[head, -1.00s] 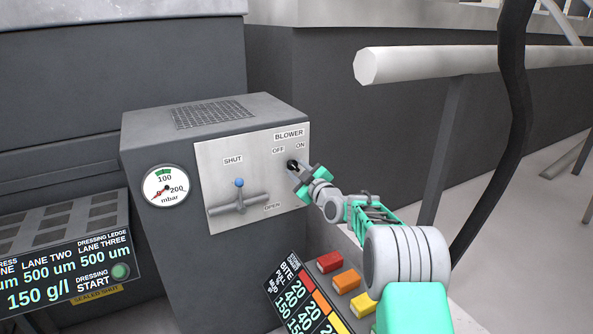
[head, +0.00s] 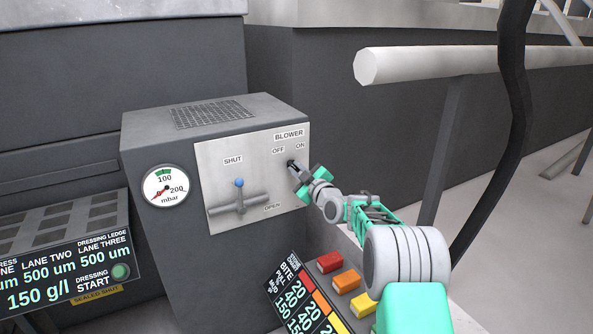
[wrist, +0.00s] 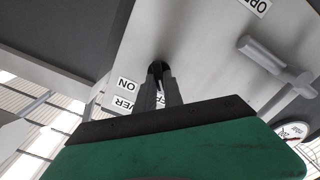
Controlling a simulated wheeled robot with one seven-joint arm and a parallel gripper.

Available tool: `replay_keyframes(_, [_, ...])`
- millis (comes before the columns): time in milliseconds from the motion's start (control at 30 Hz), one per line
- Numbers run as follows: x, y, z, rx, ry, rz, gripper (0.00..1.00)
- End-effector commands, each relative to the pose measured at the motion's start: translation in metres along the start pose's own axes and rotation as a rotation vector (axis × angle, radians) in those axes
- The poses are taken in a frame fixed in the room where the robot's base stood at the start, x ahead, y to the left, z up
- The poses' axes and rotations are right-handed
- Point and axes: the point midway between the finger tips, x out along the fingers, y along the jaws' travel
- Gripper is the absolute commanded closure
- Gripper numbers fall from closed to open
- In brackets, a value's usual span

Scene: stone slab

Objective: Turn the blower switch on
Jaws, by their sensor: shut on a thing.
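The blower switch (head: 291,163) is a small black knob on the light panel, under the BLOWER label (head: 289,134) with OFF at its left and ON at its right. My gripper (head: 297,169) is at the knob, its fingers closed on it. The wrist view shows the knob (wrist: 157,68) dark between the two grey fingertips (wrist: 159,82), with the ON label beside it. The fingers hide much of the knob, so I cannot tell which label it points to.
A T-shaped lever with a blue tip (head: 239,183) sits left on the panel (head: 220,170), between SHUT and OPEN. A pressure gauge (head: 166,188) is further left. Red, orange and yellow buttons (head: 347,281) lie below my arm. A thick pale rail (head: 450,64) runs at upper right.

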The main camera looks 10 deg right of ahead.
Motion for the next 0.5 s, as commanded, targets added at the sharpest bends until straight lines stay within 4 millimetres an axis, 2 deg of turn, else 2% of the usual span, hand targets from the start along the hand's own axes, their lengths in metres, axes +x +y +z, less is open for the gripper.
replay_keyframes(267, [-0.0001,-0.0007,0.0009,0.033,0.0,0.0,1.0])
replay_keyframes(500, [-0.0003,-0.0009,0.0021,0.153,0.001,0.001,1.0])
